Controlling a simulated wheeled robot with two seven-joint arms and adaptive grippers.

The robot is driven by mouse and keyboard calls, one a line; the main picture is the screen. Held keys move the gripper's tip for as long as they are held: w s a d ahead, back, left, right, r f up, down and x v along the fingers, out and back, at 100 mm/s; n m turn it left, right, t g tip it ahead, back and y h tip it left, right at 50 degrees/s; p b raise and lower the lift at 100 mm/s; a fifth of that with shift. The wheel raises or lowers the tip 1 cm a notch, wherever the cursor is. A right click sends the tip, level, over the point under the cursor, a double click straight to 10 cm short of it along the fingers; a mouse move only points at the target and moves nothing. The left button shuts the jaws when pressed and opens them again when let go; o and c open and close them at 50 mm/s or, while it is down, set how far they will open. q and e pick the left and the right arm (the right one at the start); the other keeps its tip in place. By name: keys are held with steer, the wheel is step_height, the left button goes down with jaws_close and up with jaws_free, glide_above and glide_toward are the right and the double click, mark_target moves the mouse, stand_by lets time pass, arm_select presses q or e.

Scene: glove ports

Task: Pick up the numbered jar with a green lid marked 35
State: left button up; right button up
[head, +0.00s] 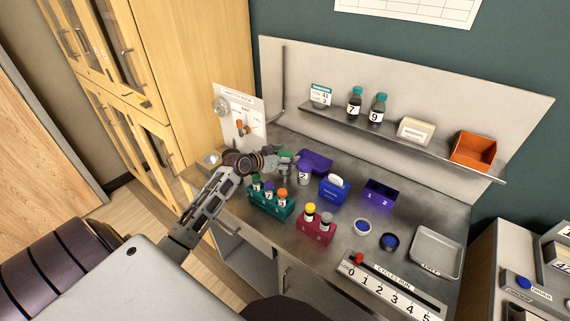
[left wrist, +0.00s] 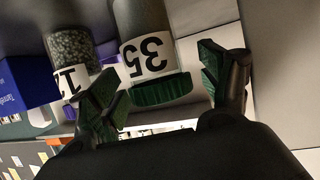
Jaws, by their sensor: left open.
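The jar marked 35 (left wrist: 146,55) shows upside down in the left wrist view, with a white label and a ribbed green lid (left wrist: 160,90). My left gripper (left wrist: 162,92) is open, with a green-padded finger on each side of the lid. I cannot tell whether either finger touches it. In the head view the left gripper (head: 283,160) is over the back left of the bench, and I cannot clearly make out jar 35 there. My right gripper is not in view.
A second labelled jar (left wrist: 70,62) stands close beside the left finger. A purple-lidded jar (head: 304,174), a teal rack (head: 270,207), a crimson rack (head: 316,232) and a blue box (head: 334,190) stand nearby. A shelf (head: 420,147) runs behind.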

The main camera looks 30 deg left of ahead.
arm_select(q)
steer(key=shift+c, duration=0.3)
steer(key=c, duration=1.1)
steer(key=shift+r, duration=0.15)
step_height(320, 180, up, 28)
steer(key=b, duration=0.1)
stand_by(0.5)
